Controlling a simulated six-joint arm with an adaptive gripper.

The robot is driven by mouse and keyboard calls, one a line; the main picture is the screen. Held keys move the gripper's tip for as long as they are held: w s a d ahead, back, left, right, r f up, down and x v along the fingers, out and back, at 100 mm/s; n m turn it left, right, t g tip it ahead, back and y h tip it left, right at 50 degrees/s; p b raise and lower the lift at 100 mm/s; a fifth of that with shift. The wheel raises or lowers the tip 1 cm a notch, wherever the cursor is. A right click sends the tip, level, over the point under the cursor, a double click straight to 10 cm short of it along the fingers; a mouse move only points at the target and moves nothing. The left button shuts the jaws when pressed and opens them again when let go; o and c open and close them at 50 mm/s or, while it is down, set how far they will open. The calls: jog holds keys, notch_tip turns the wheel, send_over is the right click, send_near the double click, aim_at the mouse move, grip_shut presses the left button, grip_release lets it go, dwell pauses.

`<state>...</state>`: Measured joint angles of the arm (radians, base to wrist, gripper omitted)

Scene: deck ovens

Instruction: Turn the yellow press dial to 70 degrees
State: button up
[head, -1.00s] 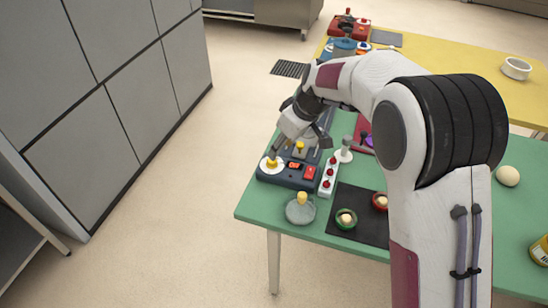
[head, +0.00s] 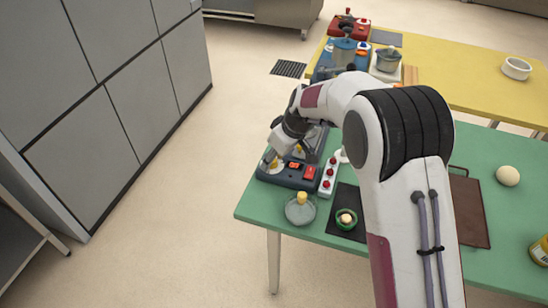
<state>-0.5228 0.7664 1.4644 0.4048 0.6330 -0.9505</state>
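The yellow press dial (head: 273,162) is a small yellow knob on a white disc at the left end of a dark control box (head: 289,179). The box stands near the left edge of the green table and also bears a small red display and a red button. My gripper (head: 288,154) is over the box's left half, close to the dial, pointing down. Its fingers look spread apart, and nothing shows held between them. The gripper partly covers the dial, so its angle and any contact cannot be told. Another yellow knob (head: 299,151) shows behind, beside the gripper.
A white strip with red buttons (head: 328,176) stands right of the box. A glass jar with a yellow knob (head: 300,209) is in front. A brown tray (head: 471,215) lies right of my arm. Floor left of the table is clear.

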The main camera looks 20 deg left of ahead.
jog(key=c, duration=1.1)
jog(key=shift+s+a+m+t, duration=0.1)
jog(key=shift+m+t, duration=0.2)
jog(key=shift+m, duration=0.6)
jog(key=shift+m+t+h, duration=0.3)
jog(key=shift+m+t, duration=0.1)
jog(key=shift+m, duration=0.6)
jog(key=shift+s+a+m+t+h, duration=0.1)
jog(key=shift+m+t+h, duration=0.4)
jog(key=shift+m, duration=1.7)
